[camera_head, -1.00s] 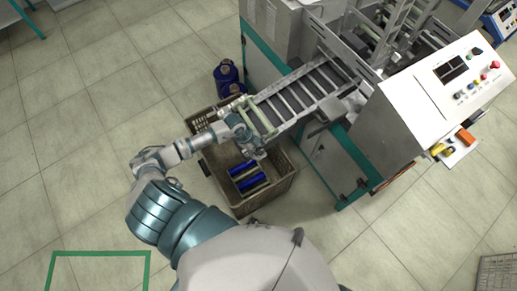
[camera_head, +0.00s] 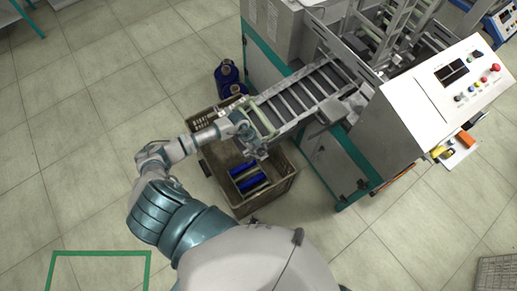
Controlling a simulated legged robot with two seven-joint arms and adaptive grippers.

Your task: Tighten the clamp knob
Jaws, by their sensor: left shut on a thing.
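The clamp knob is too small or too hidden to make out. My left gripper (camera_head: 256,140) is at the lower end of the sloping slatted chute (camera_head: 300,97), beside a pale green bar (camera_head: 261,118) there. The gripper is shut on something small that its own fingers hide. My left arm reaches in from the lower left over the edge of a brown crate (camera_head: 273,197). My right gripper is not in view.
Blue bobbins (camera_head: 247,175) lie in the crate under the gripper. Blue spools (camera_head: 226,73) stand on the floor behind the crate. The winding machine with its control panel (camera_head: 468,75) fills the upper right. The tiled floor at left is clear.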

